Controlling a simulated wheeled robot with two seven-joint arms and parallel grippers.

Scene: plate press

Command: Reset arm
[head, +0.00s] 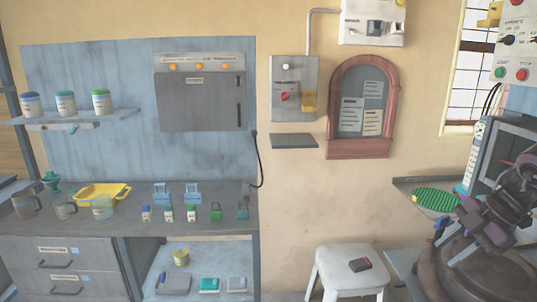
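My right gripper (468,224) is at the right edge of the head view, at the end of my dark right arm (515,190). It is in front of a grey screen-like machine and close to a green ribbed pad (436,199), apart from it as far as I can see. The fingers are dark and small, and I cannot make out their spread. I see nothing clearly held in them. My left gripper and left arm are not in view.
A grey workbench (140,223) with jugs, a yellow tray (103,192) and several small bottles stands at left. A small grey shelf (294,141) juts from the wall.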

